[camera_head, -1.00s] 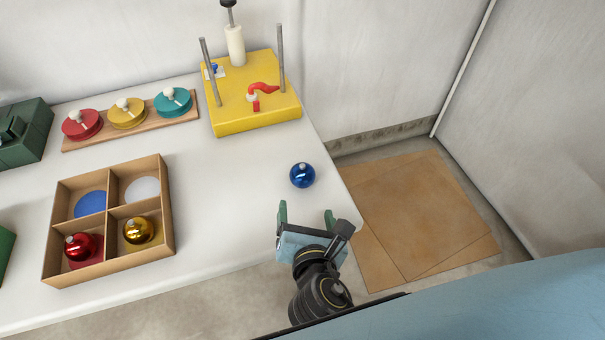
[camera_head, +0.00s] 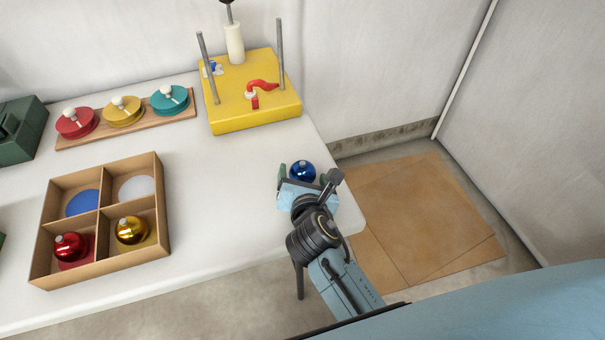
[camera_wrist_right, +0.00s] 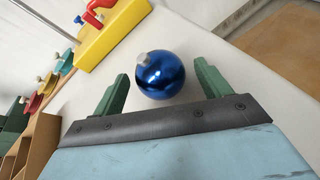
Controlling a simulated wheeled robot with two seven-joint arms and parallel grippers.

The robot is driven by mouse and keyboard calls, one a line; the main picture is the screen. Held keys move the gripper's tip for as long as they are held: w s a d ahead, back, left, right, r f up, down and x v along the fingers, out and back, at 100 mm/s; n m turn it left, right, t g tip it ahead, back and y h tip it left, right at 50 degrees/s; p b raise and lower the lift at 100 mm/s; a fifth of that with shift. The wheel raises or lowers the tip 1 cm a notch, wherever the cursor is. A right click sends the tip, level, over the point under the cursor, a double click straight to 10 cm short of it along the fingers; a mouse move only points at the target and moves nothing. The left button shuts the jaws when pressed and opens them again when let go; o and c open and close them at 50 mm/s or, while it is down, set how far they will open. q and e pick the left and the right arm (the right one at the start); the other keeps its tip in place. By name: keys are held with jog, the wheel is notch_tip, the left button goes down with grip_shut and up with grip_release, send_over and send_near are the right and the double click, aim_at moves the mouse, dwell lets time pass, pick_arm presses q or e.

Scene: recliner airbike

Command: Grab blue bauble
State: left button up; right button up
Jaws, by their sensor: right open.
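The blue bauble (camera_head: 303,170) is a shiny ball with a silver cap, resting on the white table near its right edge. My right gripper (camera_head: 299,176) is open just in front of it. In the right wrist view, the blue bauble (camera_wrist_right: 160,74) sits at and slightly beyond the tips of the two green fingers of my right gripper (camera_wrist_right: 160,88), with gaps on both sides. In the head view, the gripper hides the bauble's lower part. My left gripper is not in view.
A divided wooden box (camera_head: 165,222) at the left holds a red bauble (camera_head: 70,247) and a gold bauble (camera_head: 131,230); its back compartments show blue and white discs. A yellow block with rods (camera_head: 255,115) stands behind the bauble. The table between is clear.

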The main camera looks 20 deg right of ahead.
jog(key=shift+c, duration=0.2)
jog(key=c, duration=1)
